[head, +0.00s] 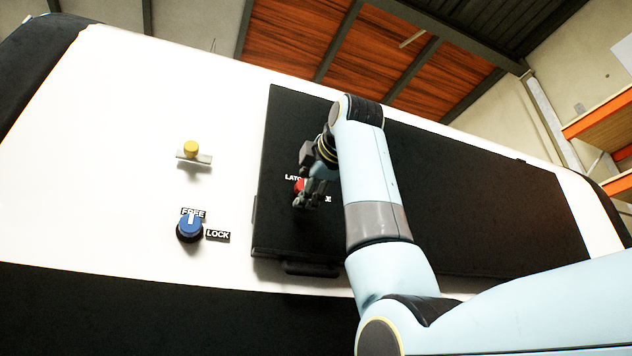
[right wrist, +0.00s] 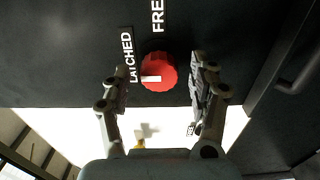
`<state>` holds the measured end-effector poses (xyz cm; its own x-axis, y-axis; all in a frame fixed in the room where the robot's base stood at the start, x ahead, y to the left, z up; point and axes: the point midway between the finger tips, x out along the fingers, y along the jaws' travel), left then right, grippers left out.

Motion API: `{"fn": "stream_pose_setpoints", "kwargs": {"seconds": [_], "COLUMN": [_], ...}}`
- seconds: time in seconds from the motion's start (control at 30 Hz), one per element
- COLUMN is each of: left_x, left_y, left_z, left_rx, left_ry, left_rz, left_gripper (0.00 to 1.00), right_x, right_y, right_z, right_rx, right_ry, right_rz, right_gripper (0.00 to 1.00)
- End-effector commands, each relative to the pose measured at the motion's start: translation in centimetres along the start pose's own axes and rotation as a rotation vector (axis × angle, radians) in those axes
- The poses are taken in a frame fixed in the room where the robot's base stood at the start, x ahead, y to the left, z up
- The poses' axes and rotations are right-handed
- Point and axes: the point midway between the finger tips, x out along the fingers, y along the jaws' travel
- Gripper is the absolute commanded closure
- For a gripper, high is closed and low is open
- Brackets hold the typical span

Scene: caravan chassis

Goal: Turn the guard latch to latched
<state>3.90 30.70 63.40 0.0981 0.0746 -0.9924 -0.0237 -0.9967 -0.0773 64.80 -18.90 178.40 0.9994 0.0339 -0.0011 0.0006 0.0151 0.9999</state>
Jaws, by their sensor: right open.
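The guard latch is a red round knob (right wrist: 159,72) with a white pointer bar, on a black panel. In the right wrist view the bar points left, toward the LATCHED label (right wrist: 129,55). The FREE label (right wrist: 158,15) is above the knob. In the head view the red knob (head: 300,185) is partly hidden behind my right gripper (head: 310,196). The right gripper (right wrist: 160,74) is open, with one finger on each side of the knob and a visible gap on both sides. My left gripper is not in view.
A blue knob (head: 189,229) with FREE and LOCK labels is on the white wall at lower left. A yellow knob (head: 190,148) on a pale plate is above it. The black panel (head: 480,190) stands out from the wall, with a dark handle (head: 310,269) at its lower edge.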

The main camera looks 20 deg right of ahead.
Motion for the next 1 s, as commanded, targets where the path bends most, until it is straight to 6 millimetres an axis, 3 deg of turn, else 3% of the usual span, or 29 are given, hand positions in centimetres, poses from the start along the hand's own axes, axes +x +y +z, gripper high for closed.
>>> {"fn": "stream_pose_setpoints", "kwargs": {"seconds": [0.3, 0.5, 1.0], "left_x": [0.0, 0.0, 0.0], "left_y": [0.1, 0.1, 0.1], "left_z": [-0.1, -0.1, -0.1], "left_rx": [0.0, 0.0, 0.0], "left_ry": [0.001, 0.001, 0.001], "left_rz": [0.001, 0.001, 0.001], "left_gripper": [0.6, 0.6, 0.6], "right_x": [-7.0, -9.9, -10.6], "right_y": [0.0, 0.0, -0.1], "right_z": [-0.1, 0.0, 0.0], "right_rx": [0.0, 0.0, 0.0], "right_ry": [0.002, 0.001, 0.001], "right_rz": [0.003, 0.001, -0.001], "right_gripper": [0.39, 0.39, 0.39]}}
